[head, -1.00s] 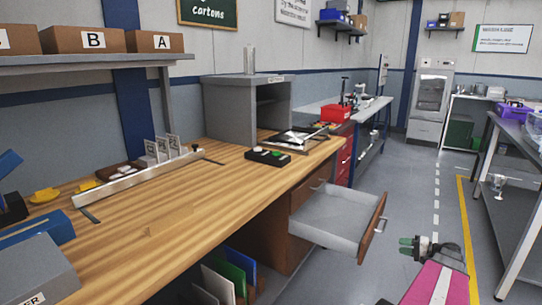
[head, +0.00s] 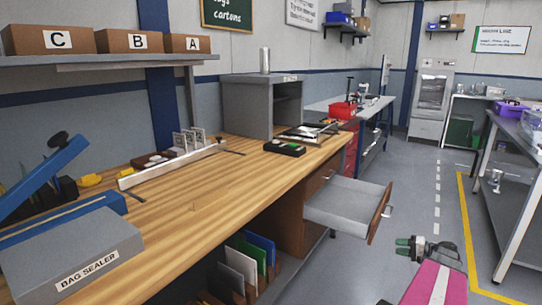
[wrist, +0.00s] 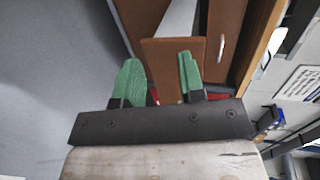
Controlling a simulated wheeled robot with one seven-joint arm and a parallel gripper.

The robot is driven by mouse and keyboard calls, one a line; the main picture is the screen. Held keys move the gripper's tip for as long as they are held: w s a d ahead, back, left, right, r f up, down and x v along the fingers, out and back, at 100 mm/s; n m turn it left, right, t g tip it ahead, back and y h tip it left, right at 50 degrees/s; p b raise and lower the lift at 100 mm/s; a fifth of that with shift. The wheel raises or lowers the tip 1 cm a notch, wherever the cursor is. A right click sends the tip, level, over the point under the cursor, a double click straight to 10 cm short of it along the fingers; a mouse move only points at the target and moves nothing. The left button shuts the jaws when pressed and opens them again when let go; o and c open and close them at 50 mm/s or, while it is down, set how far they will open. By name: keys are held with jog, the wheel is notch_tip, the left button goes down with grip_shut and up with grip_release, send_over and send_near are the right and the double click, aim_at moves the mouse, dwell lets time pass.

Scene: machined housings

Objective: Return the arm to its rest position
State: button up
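My gripper (head: 408,245) is at the lower right of the head view, over the floor in front of the workbench and apart from it. Its arm is pink. In the wrist view its two green fingers (wrist: 160,82) stand apart with nothing between them; the brown wood seen through the gap lies behind. The open drawer (head: 337,203) of the bench is to the left of and beyond my gripper in the head view. It looks empty.
The wooden workbench (head: 207,205) carries a bag sealer (head: 85,262) at the near left. A black button box (head: 284,148) and a grey open cabinet (head: 246,104) stand farther along. Clear floor (head: 405,190) lies between the bench and the right-hand table (head: 520,150).

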jog(key=s+a+n+g+h, duration=0.2)
jog(key=s+a+h, duration=0.1)
jog(key=a, duration=0.9)
jog(key=s+a+n+g+h, duration=0.2)
jog(key=a+h, duration=0.3)
jog(key=a, duration=0.7)
jog(key=s+a+n+g+h, duration=0.2)
jog(key=s+a+g+h, duration=0.1)
jog(key=a, duration=0.9)
jog(key=shift+s+a+r+n+g+h, duration=0.3)
jog(key=shift+s+g+h, duration=0.1)
jog(key=shift+s+h, duration=0.55)
